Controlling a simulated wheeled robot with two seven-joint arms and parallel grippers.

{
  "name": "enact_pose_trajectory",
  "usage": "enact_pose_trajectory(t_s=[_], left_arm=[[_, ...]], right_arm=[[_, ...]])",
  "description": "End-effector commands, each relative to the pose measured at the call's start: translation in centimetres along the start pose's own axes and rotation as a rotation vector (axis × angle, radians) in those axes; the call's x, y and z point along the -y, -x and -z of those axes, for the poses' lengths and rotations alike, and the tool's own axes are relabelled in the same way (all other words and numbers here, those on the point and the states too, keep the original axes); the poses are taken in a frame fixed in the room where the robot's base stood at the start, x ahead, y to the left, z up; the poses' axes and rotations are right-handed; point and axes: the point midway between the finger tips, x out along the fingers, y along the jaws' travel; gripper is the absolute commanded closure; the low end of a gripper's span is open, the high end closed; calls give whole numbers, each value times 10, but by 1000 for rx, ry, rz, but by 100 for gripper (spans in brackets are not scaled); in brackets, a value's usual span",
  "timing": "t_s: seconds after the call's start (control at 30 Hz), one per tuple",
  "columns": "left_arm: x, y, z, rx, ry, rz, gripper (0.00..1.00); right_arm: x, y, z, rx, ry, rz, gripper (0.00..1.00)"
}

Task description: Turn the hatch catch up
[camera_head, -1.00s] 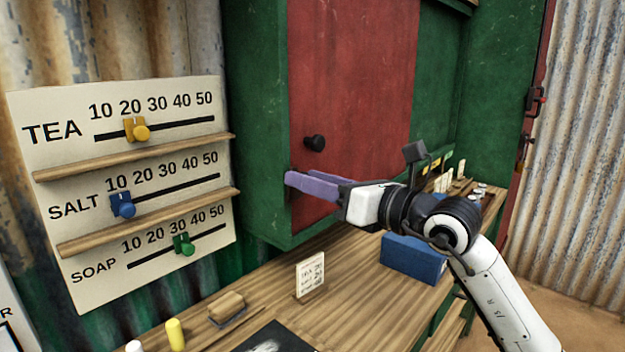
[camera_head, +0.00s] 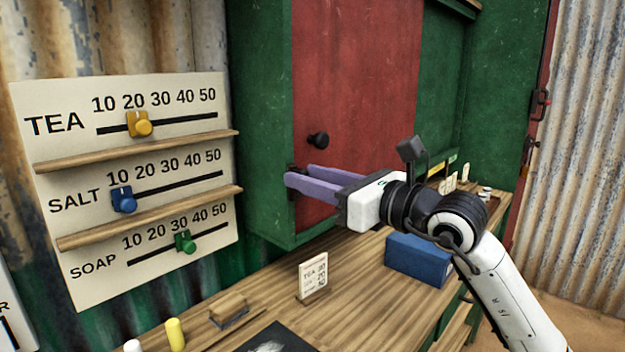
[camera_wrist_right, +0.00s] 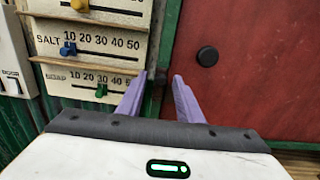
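The red hatch door (camera_head: 350,75) is closed in the green cabinet front, with a round black knob (camera_head: 318,140) near its left edge. A small dark catch (camera_head: 293,169) sits at the door's lower left edge, largely hidden behind my fingers in the head view. My right gripper (camera_head: 299,174) has its two purple fingers apart at the catch. In the right wrist view the dark catch (camera_wrist_right: 160,79) shows between the fingertips. Contact and the catch's exact angle cannot be told. My left gripper is not in view.
A price board (camera_head: 75,105) with yellow, blue and green sliders stands left of the cabinet. Below, the wooden counter (camera_head: 345,255) holds a small card (camera_head: 313,277), a blue box (camera_head: 418,259), a brush (camera_head: 229,310) and a yellow cylinder (camera_head: 174,334).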

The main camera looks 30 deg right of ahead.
Motion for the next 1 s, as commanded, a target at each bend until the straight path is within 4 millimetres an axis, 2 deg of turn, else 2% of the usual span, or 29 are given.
enact_pose_trajectory(t_s=[0.37, 0.47, 0.63, 0.8, 1.0], left_arm=[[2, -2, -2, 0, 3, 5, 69], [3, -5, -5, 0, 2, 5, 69], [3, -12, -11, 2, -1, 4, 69], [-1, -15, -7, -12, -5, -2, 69], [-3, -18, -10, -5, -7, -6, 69]], right_arm=[[1, 4, 1, -1, -2, 1, 65], [1, 16, 3, -1, -1, 2, 65], [0, 50, 4, -1, 1, 2, 65], [0, 79, 4, -1, 1, 1, 65], [0, 98, 2, -1, -2, 0, 65]])
